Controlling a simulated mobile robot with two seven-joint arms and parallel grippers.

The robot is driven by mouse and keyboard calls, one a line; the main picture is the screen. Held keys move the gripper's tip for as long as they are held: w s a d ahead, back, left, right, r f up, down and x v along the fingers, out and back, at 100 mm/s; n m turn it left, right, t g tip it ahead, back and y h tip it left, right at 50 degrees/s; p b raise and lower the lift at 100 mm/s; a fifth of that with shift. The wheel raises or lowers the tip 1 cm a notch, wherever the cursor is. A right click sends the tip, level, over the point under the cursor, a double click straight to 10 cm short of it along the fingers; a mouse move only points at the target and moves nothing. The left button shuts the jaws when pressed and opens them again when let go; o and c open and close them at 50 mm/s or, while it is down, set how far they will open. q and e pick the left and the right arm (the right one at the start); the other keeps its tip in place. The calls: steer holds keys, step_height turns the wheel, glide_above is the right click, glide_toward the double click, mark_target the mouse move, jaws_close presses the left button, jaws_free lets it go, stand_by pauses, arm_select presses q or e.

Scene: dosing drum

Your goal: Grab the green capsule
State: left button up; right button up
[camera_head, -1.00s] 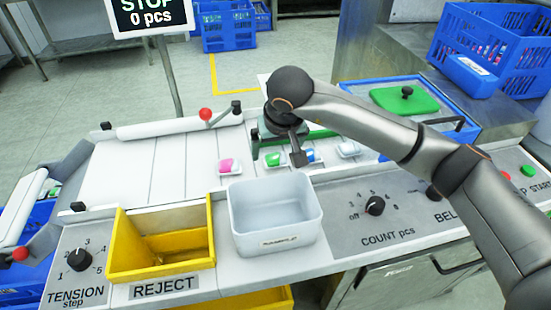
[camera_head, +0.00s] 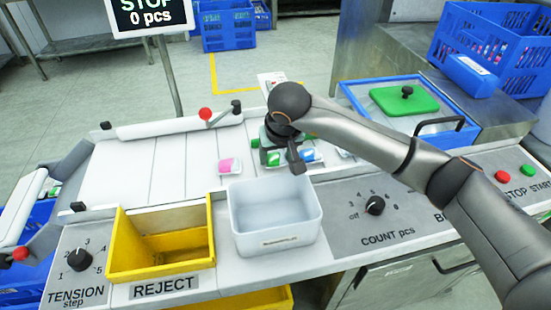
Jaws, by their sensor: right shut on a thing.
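The green capsule (camera_head: 274,160) is a small green and white piece on the white belt, behind the grey-white bin. My right gripper (camera_head: 277,157) points down over it, its fingers around it and shut on it. The gripper and wrist hide part of the capsule, and I cannot tell whether it is clear of the belt. My left gripper is not in view.
A pink capsule (camera_head: 229,166) lies to the left and a blue capsule (camera_head: 311,156) close on the right. The grey-white bin (camera_head: 274,239) and yellow reject bin (camera_head: 160,265) stand in front. The belt's left part (camera_head: 140,170) is clear.

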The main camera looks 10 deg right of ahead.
steer(key=c, duration=0.5)
steer(key=shift+r, duration=0.15)
